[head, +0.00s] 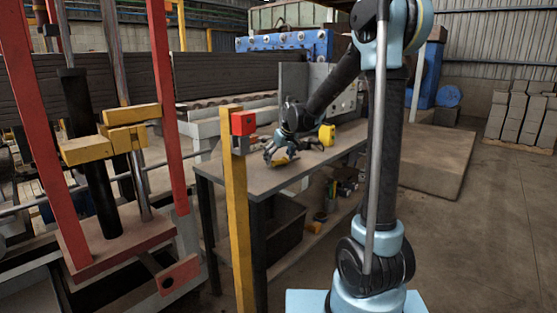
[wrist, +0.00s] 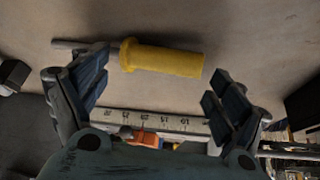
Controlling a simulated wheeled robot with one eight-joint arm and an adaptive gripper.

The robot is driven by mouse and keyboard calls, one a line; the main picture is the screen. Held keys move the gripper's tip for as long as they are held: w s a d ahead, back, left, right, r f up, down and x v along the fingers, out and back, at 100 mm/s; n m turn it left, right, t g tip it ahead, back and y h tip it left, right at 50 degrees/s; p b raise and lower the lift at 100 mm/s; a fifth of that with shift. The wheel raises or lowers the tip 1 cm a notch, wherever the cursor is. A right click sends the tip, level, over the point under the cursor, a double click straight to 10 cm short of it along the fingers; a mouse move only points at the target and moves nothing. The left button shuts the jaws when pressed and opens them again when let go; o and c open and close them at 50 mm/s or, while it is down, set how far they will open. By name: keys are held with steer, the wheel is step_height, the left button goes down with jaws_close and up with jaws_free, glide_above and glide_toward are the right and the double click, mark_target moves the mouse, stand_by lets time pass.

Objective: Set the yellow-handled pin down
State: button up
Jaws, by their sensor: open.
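The yellow-handled pin (wrist: 163,59) lies on its side on a flat brown-grey surface in the wrist view. Its grey shaft points left and its thick yellow handle lies to the right. My gripper (wrist: 157,84) is open, with one dark finger at the left and one at the right. Nothing is clasped between the fingers; the pin shows just beyond them. In the head view my gripper (head: 279,154) is low over the workbench (head: 232,172). A bit of yellow shows at its fingers there, too small to make out clearly.
A yellow object (head: 327,135) stands on the bench right of my gripper. A yellow post (head: 236,215) with a red box (head: 243,123) stands before the bench. A ruler-like scale (wrist: 160,121) crosses the wrist view below the pin. The bench's front left top is clear.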

steer(key=shift+r, duration=0.1)
steer(key=v, duration=1.2)
steer(key=s+d+f+m+g+h, duration=0.1)
steer(key=s+d+f+m, duration=0.15)
steer(key=s+d, duration=0.55)
steer(key=s+d+f+m+h, duration=0.1)
steer(key=s+d+f, duration=0.35)
steer(key=s, duration=0.45)
steer(key=s+d+f+m, duration=0.1)
steer(key=s+d+f, duration=0.2)
steer(key=s, duration=0.3)
steer(key=s+d+f+m+g, duration=0.1)
steer(key=s+d+f, duration=0.2)
steer(key=s+f, duration=0.2)
steer(key=s+d+f+m+h, duration=0.1)
steer(key=s+d+f, duration=0.2)
steer(key=s, duration=0.5)
steer(key=shift+f+g, duration=0.4)
steer(key=shift+f, duration=0.2)
